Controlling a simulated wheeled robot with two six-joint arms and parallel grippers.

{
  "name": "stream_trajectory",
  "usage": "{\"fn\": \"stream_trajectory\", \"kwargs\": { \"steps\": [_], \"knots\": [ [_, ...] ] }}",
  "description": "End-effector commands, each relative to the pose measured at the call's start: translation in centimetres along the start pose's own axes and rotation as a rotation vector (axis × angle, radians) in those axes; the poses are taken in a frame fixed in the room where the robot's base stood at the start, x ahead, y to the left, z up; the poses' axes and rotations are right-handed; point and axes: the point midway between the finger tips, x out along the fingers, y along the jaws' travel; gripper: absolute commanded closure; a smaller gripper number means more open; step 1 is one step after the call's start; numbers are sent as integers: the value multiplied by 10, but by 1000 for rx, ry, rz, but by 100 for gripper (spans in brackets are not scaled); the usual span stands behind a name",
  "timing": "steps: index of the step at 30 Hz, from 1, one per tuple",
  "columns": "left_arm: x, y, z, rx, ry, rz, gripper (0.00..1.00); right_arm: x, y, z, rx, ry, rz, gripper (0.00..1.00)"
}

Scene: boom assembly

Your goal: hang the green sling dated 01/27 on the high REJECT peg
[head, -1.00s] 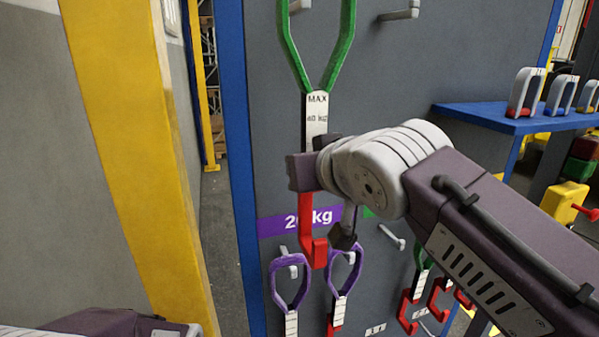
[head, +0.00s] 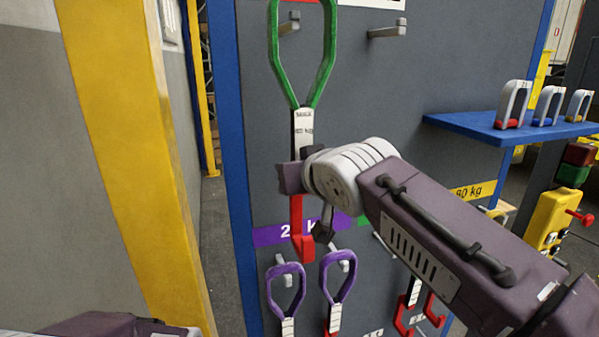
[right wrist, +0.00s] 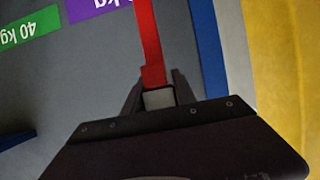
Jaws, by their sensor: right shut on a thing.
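My right gripper (head: 298,176) is shut on the sling, at the lower end of its pale tag (head: 303,125). The sling's green loop (head: 275,55) stands upright above the gripper and its red hook (head: 301,240) hangs below. The red hook also shows in the right wrist view (right wrist: 150,45). The tag reads MAX with a blurred weight; I cannot read a date. A high grey peg (head: 290,23) shows inside the loop's outline; I cannot tell the gap between loop and peg. The loop's top is cut off. My left gripper is out of view.
A second high peg (head: 388,30) is to the right, under a partly cut-off red-edged sign (head: 370,2). Purple slings (head: 286,290) hang below the purple label (head: 268,234). A blue shelf (head: 480,128) with shackles juts out at right. A yellow post (head: 120,150) stands at left.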

Motion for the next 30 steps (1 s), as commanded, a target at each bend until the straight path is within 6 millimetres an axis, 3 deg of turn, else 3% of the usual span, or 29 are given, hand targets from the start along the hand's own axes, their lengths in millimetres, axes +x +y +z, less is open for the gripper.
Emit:
{"fn": "stream_trajectory", "kwargs": {
  "steps": [21,30],
  "knots": [
    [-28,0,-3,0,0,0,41,42,0,-18,1,7,-1,100],
    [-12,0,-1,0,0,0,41,59,0,-4,1,8,-1,100]
  ]
}}
